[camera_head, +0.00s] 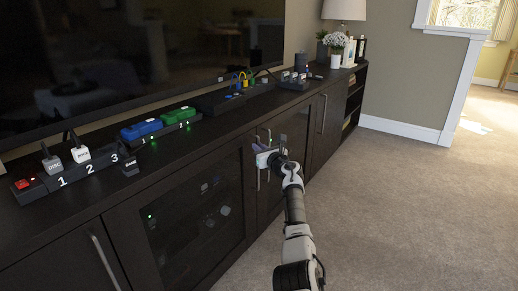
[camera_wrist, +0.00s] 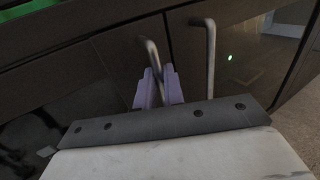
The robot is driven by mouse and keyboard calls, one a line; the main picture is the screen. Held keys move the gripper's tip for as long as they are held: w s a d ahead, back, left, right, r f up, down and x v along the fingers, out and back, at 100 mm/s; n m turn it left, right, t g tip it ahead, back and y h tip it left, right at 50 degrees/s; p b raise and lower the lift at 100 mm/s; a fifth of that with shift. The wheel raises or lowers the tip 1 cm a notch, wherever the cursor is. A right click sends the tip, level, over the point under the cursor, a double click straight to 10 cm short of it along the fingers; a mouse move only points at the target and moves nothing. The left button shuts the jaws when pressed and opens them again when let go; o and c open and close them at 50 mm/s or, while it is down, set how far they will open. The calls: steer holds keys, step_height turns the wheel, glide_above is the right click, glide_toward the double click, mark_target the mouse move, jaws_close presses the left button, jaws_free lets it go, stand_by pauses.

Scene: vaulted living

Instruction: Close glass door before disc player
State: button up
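The glass door (camera_head: 195,223) is a dark-framed panel in the front of the low black cabinet. A small green light and pale round shapes show in its glass; I cannot make out a disc player clearly. My gripper (camera_head: 266,158) is at the upper right edge of this door, by the upright metal handles. In the wrist view, the two purple fingers of my gripper (camera_wrist: 159,80) are close together, with one metal handle (camera_wrist: 152,52) between them. A second handle (camera_wrist: 210,58) stands to its right, apart from the fingers. I cannot tell whether the door is slightly ajar.
Another cabinet door (camera_head: 327,125) lies farther right, and a solid door (camera_head: 65,265) at the near left. The cabinet top carries a large TV (camera_head: 130,55), numbered power strips (camera_head: 62,180) and coloured blocks (camera_head: 141,129). Carpet (camera_head: 400,210) in front is clear.

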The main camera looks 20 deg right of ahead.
steer(key=o, duration=0.4)
steer(key=shift+w+d, duration=0.1)
steer(key=shift+w, duration=0.05)
steer(key=shift+o, duration=0.2)
steer(key=p+v, duration=0.5)
steer(key=v, duration=0.9)
